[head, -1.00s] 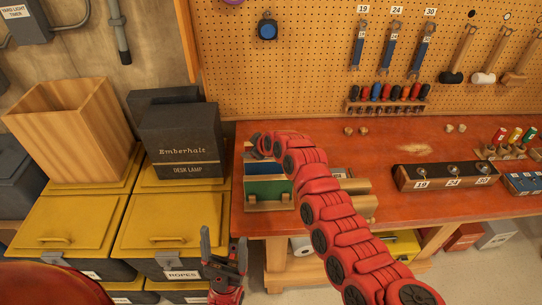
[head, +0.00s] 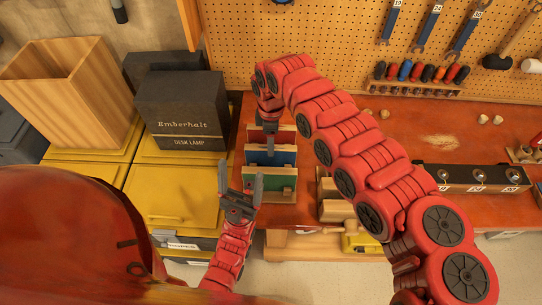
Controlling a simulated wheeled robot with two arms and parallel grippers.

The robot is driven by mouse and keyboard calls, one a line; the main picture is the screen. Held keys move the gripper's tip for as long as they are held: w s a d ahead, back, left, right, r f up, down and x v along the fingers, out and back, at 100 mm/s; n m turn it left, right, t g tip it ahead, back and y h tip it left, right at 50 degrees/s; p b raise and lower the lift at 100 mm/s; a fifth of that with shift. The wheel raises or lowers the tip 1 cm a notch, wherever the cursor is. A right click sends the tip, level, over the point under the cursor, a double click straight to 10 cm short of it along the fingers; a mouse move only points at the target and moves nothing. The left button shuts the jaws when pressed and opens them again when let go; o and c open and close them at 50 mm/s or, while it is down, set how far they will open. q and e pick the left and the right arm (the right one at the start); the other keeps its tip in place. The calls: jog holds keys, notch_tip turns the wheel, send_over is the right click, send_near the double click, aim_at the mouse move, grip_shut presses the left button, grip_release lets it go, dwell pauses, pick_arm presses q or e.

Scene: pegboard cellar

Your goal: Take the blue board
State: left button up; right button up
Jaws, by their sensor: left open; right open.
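The blue board (head: 287,157) stands upright in a wooden rack on the orange bench, between a red board (head: 286,136) behind it and a green board (head: 284,183) in front. My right gripper (head: 269,148) reaches down from above at the boards, over the left part of the blue one. Its jaws are open, but its fingertips are small, and I cannot tell whether they touch the board. My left gripper (head: 240,179) is open and empty, low in front of the rack and left of the green board.
A dark Emberhalt desk lamp box (head: 180,112) stands on yellow-lidded bins (head: 170,195) left of the bench. An open wooden box (head: 65,90) is further left. Wooden blocks (head: 334,210) lie right of the rack.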

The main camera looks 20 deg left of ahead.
aim_at(271, 158)
jog(key=f, duration=0.3)
jog(key=shift+w+f+b, duration=0.2)
jog(key=shift+f+b, duration=0.2)
jog(key=shift+s+a+f, duration=0.1)
jog(key=shift+s+f, duration=0.05)
jog(key=shift+f, duration=0.45)
notch_tip(271, 158, down, 5)
jog(key=shift+r+b, duration=0.1)
jog(key=shift+b, duration=1)
jog(key=shift+r, duration=0.1)
jog(key=shift+c, duration=0.9)
grip_shut()
